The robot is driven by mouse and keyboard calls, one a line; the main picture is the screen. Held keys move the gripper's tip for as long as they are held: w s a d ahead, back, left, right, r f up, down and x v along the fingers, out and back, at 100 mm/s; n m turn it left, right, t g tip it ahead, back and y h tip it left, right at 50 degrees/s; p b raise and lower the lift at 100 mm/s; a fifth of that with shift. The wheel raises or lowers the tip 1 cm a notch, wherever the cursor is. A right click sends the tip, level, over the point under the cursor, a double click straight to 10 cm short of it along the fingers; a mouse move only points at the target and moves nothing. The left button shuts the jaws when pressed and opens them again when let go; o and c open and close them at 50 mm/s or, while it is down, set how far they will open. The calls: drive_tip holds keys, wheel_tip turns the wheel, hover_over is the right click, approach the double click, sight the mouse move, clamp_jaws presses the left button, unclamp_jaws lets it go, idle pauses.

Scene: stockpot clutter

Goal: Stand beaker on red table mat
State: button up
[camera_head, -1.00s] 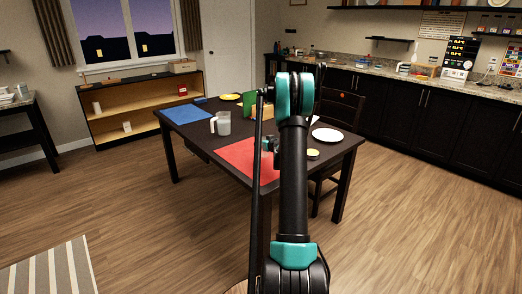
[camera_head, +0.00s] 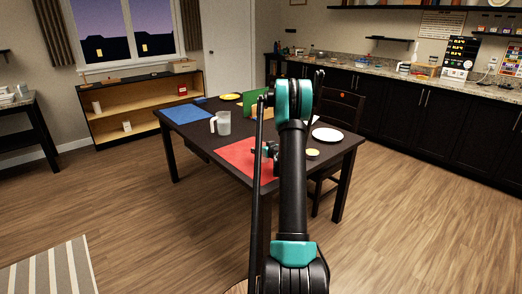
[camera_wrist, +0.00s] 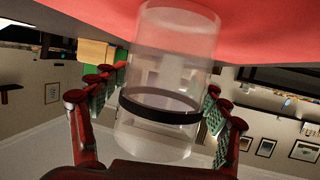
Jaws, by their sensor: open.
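The red table mat (camera_head: 240,158) lies on the near side of the dark table. In the wrist view, which looks upside down, the red mat (camera_wrist: 265,25) fills the top. A clear beaker (camera_wrist: 165,85) with a dark band stands between my gripper's fingers, its base against the red surface. My gripper (camera_wrist: 165,108) is open around it, one green-padded finger on each side; finger contact is hard to tell. In the head view my gripper (camera_head: 270,150) shows small over the mat, and my arm hides much there; the beaker cannot be made out.
A translucent jug (camera_head: 221,124) with a white handle stands left of centre on the table. A blue mat (camera_head: 187,113), a white plate (camera_head: 327,135), a small yellow-topped item (camera_head: 312,153) and a green board (camera_head: 252,101) are also there. A chair (camera_head: 341,112) stands behind.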

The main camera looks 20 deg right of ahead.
drive_tip(key=shift+r, duration=0.1)
drive_tip(key=v, duration=1.2)
drive_tip(key=s+a+r+g+y, duration=0.25)
drive_tip(key=s+a+g, duration=0.25)
drive_tip(key=s+a, duration=1.25)
drive_tip(key=s+a+f+g+h, duration=0.1)
drive_tip(key=s+a, duration=0.1)
drive_tip(key=s, duration=0.6)
drive_tip(key=s+a+f+g+h, duration=0.1)
drive_tip(key=s+a+f+g, duration=0.1)
drive_tip(key=s, duration=0.6)
drive_tip(key=s+a+f+m+g+h, duration=0.1)
drive_tip(key=s+a+f+h, duration=0.1)
drive_tip(key=s, duration=0.7)
drive_tip(key=shift+a+g, duration=0.3)
drive_tip(key=shift+g, duration=0.1)
